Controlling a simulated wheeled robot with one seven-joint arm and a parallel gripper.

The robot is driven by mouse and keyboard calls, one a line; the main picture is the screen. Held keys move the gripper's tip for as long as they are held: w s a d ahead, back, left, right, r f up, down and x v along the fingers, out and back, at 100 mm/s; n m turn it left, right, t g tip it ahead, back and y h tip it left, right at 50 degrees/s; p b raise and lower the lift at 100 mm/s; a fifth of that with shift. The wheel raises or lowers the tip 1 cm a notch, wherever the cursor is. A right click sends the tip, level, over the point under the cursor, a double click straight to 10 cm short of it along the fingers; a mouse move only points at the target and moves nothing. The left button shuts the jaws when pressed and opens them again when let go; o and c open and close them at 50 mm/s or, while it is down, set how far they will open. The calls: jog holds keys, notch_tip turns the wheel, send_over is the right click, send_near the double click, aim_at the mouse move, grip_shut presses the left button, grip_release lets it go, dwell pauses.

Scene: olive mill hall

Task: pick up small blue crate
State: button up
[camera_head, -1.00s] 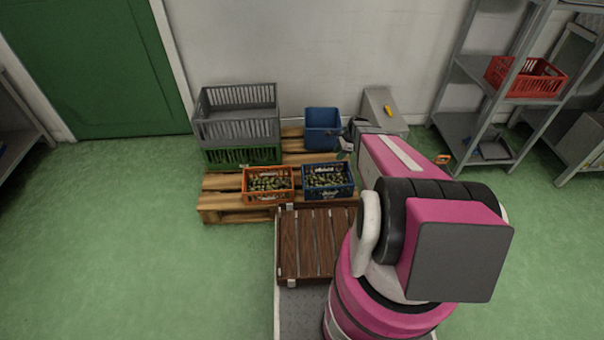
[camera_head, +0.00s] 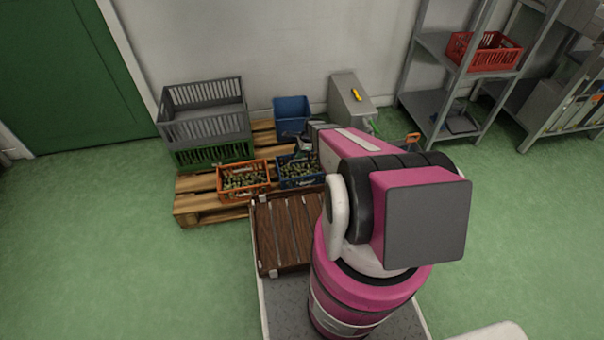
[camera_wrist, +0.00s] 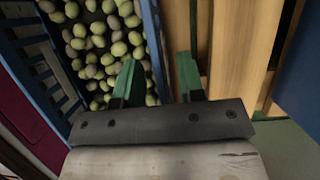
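The small blue crate (camera_head: 301,184), filled with olives, sits on the wooden pallet, partly hidden by my arm in the head view. In the wrist view, its slatted wall (camera_wrist: 34,57) is at left and the olives fill the upper left. My gripper (camera_wrist: 158,75) has two green fingers, apart and with nothing held between them. In that picture the crate's near-right wall (camera_wrist: 153,38) runs down between the fingers. I cannot tell whether the fingers reach below its rim. In the head view my gripper is mostly hidden behind my arm.
An orange crate of olives (camera_head: 243,194) stands left of the blue one on the pallet (camera_head: 199,203). A grey crate (camera_head: 205,127) on a green crate (camera_head: 214,154) is behind left. A blue bin (camera_head: 291,106) stands behind. A grey box (camera_head: 350,105) is at right.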

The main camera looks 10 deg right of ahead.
jog(key=shift+x, duration=1.2)
grip_shut()
dwell(0.4)
